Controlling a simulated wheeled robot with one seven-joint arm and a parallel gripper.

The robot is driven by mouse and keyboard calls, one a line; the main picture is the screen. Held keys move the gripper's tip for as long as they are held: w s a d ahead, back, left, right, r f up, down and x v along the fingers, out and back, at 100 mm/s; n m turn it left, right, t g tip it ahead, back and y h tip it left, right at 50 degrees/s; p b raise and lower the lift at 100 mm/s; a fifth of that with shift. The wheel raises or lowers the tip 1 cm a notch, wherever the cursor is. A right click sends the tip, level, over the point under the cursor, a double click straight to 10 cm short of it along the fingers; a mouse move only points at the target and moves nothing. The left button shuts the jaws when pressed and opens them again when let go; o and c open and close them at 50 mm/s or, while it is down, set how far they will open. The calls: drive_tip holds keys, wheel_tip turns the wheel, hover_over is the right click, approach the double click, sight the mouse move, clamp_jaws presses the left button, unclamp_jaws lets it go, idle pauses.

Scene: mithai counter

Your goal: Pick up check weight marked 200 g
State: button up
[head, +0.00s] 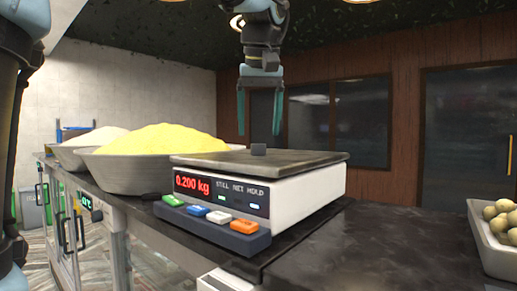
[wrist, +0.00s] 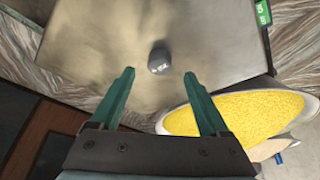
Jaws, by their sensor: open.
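The check weight (head: 258,149) is a small dark grey piece standing on the metal pan (head: 300,160) of a digital scale. The scale's red display (head: 192,184) reads 0.200 kg. In the wrist view the weight (wrist: 159,61) shows pale markings on its side, too small to read surely. My gripper (head: 261,134) is open and empty, pointing down above the pan in the head view. In the wrist view my gripper's fingertips (wrist: 159,72) are spread wide, with the weight a little beyond them, between their lines and touching neither.
A bowl of yellow grains (head: 160,138) stands left of the scale, with a bowl of white stuff (head: 97,135) behind it. A tray of round pale sweets (head: 496,243) is at the right edge. The dark counter (head: 390,240) between is clear.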

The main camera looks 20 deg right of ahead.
sight(258, 149)
drive_tip(key=p+x, duration=0.1)
drive_tip(key=x, duration=0.3)
drive_tip(key=shift+f, duration=0.15)
clamp_jaws()
idle(0.5)
